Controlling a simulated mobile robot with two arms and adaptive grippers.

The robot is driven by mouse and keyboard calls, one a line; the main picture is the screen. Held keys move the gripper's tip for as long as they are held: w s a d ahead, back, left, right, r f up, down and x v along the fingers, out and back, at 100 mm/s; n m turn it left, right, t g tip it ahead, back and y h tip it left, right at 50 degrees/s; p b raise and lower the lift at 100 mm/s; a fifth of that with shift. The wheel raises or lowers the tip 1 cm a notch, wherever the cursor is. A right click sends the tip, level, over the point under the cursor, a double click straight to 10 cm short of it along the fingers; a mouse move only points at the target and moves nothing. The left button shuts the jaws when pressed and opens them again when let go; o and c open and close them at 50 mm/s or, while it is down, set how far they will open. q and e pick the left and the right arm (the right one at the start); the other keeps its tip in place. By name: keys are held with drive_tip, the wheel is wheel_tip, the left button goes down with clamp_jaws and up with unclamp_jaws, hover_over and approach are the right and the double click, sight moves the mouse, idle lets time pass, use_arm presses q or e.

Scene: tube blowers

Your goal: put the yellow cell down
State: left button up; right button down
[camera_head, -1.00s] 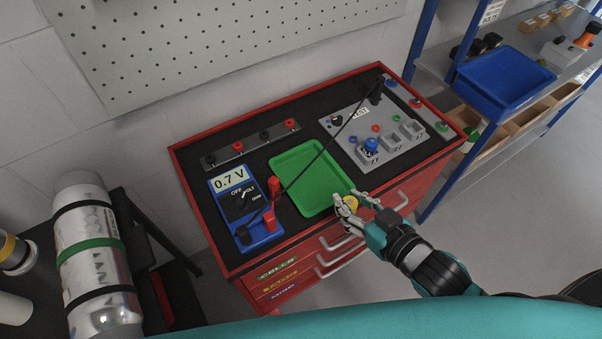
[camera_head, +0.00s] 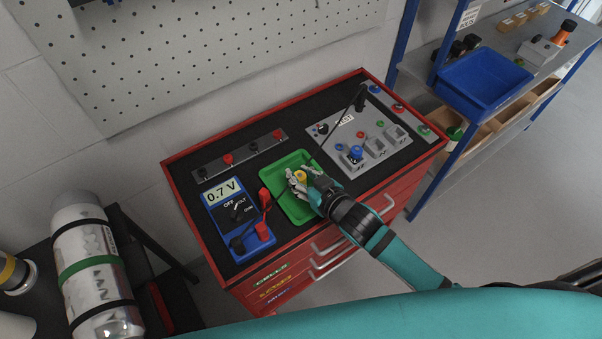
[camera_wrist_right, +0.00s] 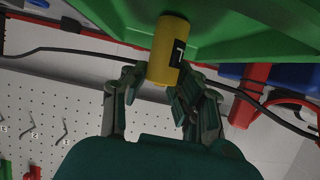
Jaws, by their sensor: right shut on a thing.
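The yellow cell (camera_head: 300,176) is held between the fingers of my right gripper (camera_head: 303,184), over the green tray (camera_head: 283,169). In the right wrist view the yellow cell (camera_wrist_right: 169,50), with a dark label mark, sits between the fingers of the gripper (camera_wrist_right: 163,90). The green tray's surface (camera_wrist_right: 235,25) is close to the cell's far end there; I cannot tell whether they touch. My left gripper is not in view.
A blue meter (camera_head: 236,214) reading 0.7 V stands left of the tray, with red and black probes and a black cable. A grey test panel (camera_head: 375,125) with sockets and a blue-topped cell (camera_head: 355,154) lies right of it. The tray's far part is clear.

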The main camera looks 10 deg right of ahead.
drive_tip(key=shift+f, duration=0.2)
drive_tip(key=c, duration=1)
unclamp_jaws()
drive_tip(key=shift+c, duration=0.2)
drive_tip(key=shift+r, duration=0.15)
drive_tip(key=b+v, duration=0.1)
drive_tip(key=v, duration=1.1)
drive_tip(key=shift+b, duration=0.35)
drive_tip(key=shift+d, duration=0.1)
